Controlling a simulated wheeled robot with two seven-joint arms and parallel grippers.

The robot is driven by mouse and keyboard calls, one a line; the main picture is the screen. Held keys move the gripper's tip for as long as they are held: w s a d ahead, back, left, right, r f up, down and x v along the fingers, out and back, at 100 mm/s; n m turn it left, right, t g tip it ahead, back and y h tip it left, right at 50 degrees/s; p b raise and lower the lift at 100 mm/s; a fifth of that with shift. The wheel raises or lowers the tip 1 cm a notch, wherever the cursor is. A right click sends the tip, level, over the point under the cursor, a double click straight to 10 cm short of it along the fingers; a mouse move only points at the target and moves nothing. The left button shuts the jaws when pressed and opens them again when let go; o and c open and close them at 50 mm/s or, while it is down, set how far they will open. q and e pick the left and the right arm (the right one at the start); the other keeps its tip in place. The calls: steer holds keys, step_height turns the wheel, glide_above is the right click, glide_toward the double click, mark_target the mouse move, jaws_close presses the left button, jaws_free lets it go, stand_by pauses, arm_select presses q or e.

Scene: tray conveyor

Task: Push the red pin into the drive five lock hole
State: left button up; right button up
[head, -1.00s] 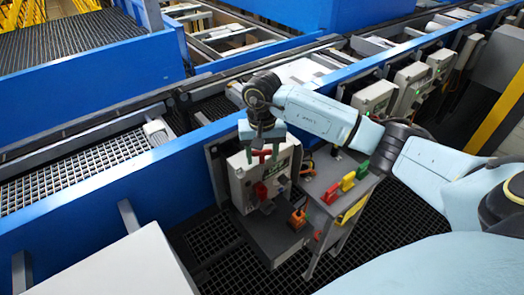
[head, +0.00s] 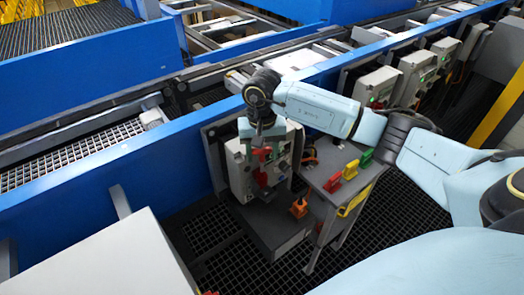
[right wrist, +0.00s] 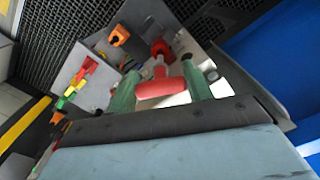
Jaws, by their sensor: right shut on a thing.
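My right gripper (head: 262,138) is shut on the red pin (head: 263,153), just in front of the upper part of a grey drive box (head: 238,174). In the right wrist view, the pin's thick red handle (right wrist: 160,88) lies between the two green fingers of the gripper (right wrist: 160,86). A second red part (right wrist: 161,48) shows just beyond the pin, and it also shows below the pin in the head view (head: 262,178). The lock hole is not clear, and I cannot tell whether the pin's tip touches it. My left gripper is not in view.
A grey stand (head: 330,180) right of the box holds red, yellow and green pieces. An orange piece (head: 299,208) sits on a lower dark surface. The blue conveyor rail (head: 150,165) runs behind. More grey boxes (head: 375,88) line it at right.

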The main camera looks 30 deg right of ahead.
mark_target(262, 160)
steer(key=shift+f+b, duration=0.1)
steer(key=shift+b, duration=0.65)
stand_by(1.9)
steer(key=shift+f+b, duration=2.5)
steer(key=shift+f, duration=0.35)
steer(key=o, duration=1.1)
steer(key=shift+r, duration=0.1)
steer(key=shift+r, duration=0.3)
step_height(262, 160, up, 12)
steer(key=shift+d+f, duration=0.1)
steer(key=shift+s+r, duration=0.1)
steer(key=shift+r, duration=0.35)
steer(key=shift+f, duration=0.1)
